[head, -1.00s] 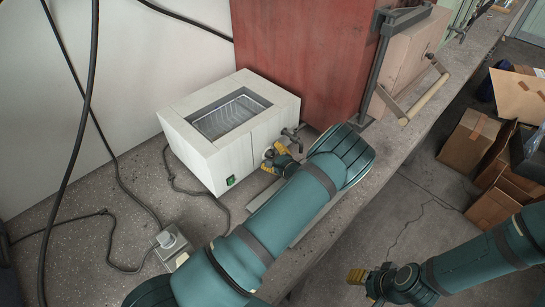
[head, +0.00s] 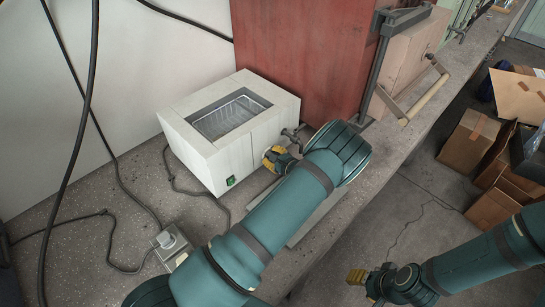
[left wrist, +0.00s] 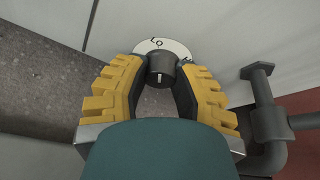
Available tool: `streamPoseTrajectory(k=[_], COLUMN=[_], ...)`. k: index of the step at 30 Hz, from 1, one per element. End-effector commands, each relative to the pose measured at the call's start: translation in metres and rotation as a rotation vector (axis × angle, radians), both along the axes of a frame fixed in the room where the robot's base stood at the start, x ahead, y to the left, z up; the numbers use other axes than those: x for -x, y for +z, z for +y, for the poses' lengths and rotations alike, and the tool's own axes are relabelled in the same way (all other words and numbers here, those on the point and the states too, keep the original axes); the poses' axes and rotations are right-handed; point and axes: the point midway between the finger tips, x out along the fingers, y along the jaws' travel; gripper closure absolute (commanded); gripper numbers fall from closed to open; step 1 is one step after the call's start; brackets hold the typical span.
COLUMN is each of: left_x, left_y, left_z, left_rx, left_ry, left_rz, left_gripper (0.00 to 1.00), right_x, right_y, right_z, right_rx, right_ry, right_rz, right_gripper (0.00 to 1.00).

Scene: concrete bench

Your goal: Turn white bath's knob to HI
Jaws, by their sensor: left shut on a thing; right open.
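The white bath (head: 200,150) stands on the bench against the wall, with a metal-lined basin open at its top. Its dark round knob (left wrist: 161,69) shows in the left wrist view on a pale dial plate (left wrist: 176,47). The letters LO are readable; another mark at the right is partly hidden. The knob's white line points toward the bottom of that view. My left gripper (head: 273,157) is at the bath's front, its yellow fingers shut around the knob, which it hides in the head view. My right gripper (head: 357,277) is open and empty, out over the floor.
A grey tap (head: 292,136) sticks out close right of my left gripper. A green switch (head: 231,180) is low on the bath's front. A red cabinet (head: 300,60) stands behind. A socket box (head: 170,245) and black cables lie at the left. Cardboard boxes (head: 470,138) are on the floor.

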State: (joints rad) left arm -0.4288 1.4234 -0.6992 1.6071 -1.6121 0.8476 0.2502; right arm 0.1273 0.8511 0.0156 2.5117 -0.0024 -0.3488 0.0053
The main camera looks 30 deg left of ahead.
Motion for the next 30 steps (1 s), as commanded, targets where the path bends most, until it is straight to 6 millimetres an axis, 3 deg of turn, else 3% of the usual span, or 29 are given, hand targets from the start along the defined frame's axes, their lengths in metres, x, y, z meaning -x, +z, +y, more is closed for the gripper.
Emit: streamPoseTrajectory(k=[14, 30], left_x=[-0.002, -0.004], left_y=[0.000, -0.002], left_z=[0.000, -0.001], left_rx=[-0.145, -0.314], left_ry=[0.003, 0.001], left_rz=[0.415, 0.899], left_gripper=[1.00, 1.00], right_x=[-0.001, -0.004], right_y=[-0.006, -0.025], right_z=[0.000, -0.001], right_rx=[0.000, 0.003], right_ry=[-0.001, -0.002], right_rz=[-0.002, -0.011], right_gripper=[0.53, 0.53])
